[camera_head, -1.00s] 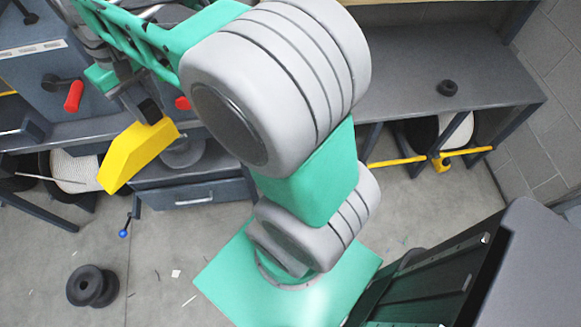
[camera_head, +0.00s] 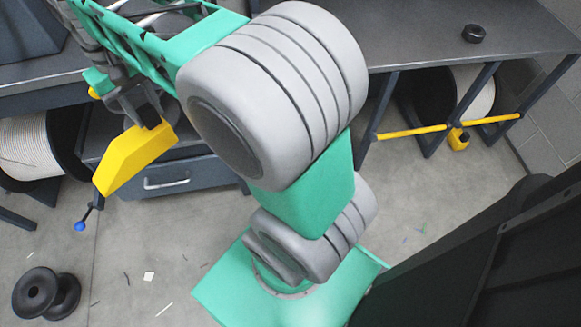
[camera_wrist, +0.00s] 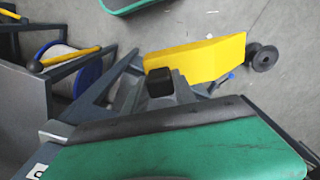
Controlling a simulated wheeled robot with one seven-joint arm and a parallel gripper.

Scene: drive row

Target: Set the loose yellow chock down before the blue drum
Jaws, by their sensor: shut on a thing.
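The loose yellow chock (camera_head: 135,160) is a wedge-like block held clear of the floor, tilted, in front of the bench. It also shows in the wrist view (camera_wrist: 200,58). My gripper (camera_head: 148,118) is shut on its upper end; in the wrist view a dark fingertip (camera_wrist: 160,82) lies against it. A drum with a blue rim and pale winding (camera_wrist: 75,70) shows at the left of the wrist view, behind a yellow bar. No blue drum can be made out in the head view, where my arm covers the middle.
In the head view, a pale-wound drum (camera_head: 30,150) sits under the bench at left and another (camera_head: 472,92) at right. A yellow block (camera_head: 458,139) hangs or stands by the yellow bars (camera_head: 410,132). A black spool (camera_head: 45,293) lies on the open floor.

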